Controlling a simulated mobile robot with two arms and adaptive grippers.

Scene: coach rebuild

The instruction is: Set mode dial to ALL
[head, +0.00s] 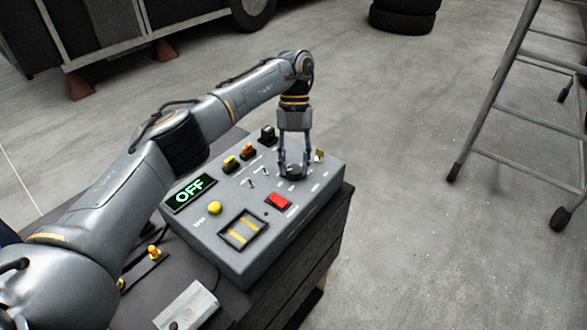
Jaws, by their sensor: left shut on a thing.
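A grey control box (265,255) sits on a dark bench. A round dark dial (293,172) is on the top face near the far right part. My left gripper (293,168) points down from above, its two fingers around the dial and shut on it. The dial's pointer and the labels around it are too small to read. My right gripper is not in view.
A ladder (490,110) stands at the right, and stacked tyres (403,15) at the back. The floor between is clear.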

